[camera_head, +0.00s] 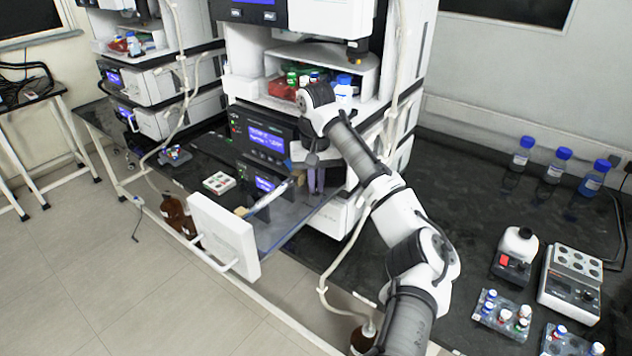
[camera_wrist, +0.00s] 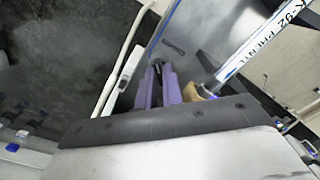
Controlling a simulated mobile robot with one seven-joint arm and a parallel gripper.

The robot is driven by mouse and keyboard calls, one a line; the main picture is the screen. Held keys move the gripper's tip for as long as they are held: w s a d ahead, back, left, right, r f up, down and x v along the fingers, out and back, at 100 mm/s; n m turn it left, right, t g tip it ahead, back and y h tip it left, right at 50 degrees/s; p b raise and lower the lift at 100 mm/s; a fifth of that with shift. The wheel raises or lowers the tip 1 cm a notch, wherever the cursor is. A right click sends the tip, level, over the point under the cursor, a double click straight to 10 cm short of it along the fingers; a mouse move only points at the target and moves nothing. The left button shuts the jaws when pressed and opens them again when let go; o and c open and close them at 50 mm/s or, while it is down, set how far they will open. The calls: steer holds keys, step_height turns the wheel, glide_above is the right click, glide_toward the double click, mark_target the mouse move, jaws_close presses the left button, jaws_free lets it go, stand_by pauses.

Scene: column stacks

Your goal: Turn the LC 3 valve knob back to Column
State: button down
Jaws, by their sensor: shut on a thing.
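My gripper (camera_head: 316,181) is at the right middle stack, in front of its lower module, with purple fingers pointing down. In the wrist view its fingers (camera_wrist: 158,88) are close together on a small dark piece (camera_wrist: 157,68), which I take to be the LC 3 valve knob. The fingers cover most of the knob, so its pointer and the Column mark cannot be read. A white-labelled column (camera_head: 268,196) lies slanted left of the fingers; in the wrist view this column (camera_wrist: 250,45) shows the letters "K-92 PHENY".
An open module door (camera_head: 224,236) juts out at the front left. A white tube (camera_head: 338,262) hangs beside my arm. The bench at right holds blue-capped bottles (camera_head: 556,167), a vial rack (camera_head: 502,316) and a white heating block (camera_head: 570,285). A brown bottle (camera_head: 362,338) stands below.

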mark_target(316, 187)
steer(key=shift+r, duration=0.1)
steer(key=c, duration=1.5)
jaws_free()
steer(key=shift+c, duration=0.2)
step_height(316, 187, up, 14)
steer(key=b, duration=0.1)
